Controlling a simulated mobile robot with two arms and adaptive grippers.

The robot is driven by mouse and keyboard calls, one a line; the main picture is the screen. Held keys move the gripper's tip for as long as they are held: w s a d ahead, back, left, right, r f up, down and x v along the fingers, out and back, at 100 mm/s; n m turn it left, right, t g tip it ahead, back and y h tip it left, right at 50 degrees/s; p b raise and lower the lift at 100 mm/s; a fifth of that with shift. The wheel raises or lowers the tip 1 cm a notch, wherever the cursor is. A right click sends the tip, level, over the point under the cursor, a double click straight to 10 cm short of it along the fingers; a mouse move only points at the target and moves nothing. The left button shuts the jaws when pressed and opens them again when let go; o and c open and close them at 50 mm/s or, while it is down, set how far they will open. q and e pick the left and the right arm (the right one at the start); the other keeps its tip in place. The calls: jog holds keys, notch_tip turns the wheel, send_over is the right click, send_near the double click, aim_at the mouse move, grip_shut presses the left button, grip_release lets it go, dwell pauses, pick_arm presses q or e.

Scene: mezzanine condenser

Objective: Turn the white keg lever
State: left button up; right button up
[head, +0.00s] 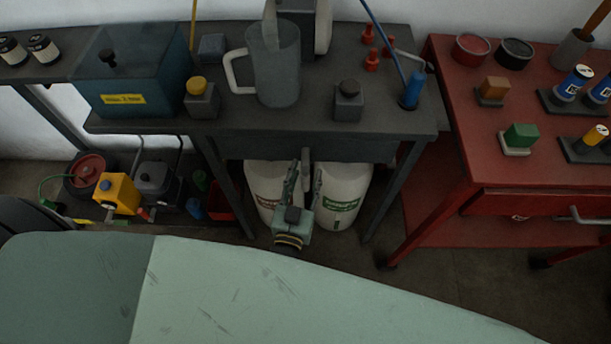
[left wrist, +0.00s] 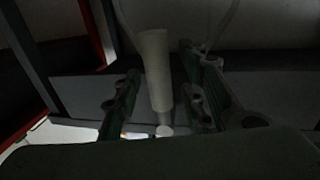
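Two white kegs stand under the dark table in the head view. The left keg (head: 263,184) has a red label and the right keg (head: 343,194) a green one. My left gripper (head: 304,168) is in front of the gap between the kegs, fingers pointing toward the table. A pale upright lever-like part (head: 306,157) shows between its fingertips. In the left wrist view, the gripper (left wrist: 162,102) is open, with a whitish rod (left wrist: 156,70) between its fingers. Gaps show on both sides, though I cannot tell how deep the rod sits. My right gripper is in neither view.
The dark table (head: 320,122) above holds a clear jug (head: 277,75) and a blue box (head: 133,75). A red cart (head: 455,150) stands at right. A yellow-topped device (head: 117,193) and other equipment crowd the floor at left.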

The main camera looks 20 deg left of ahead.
pick_arm(q)
grip_shut()
dwell(0.4)
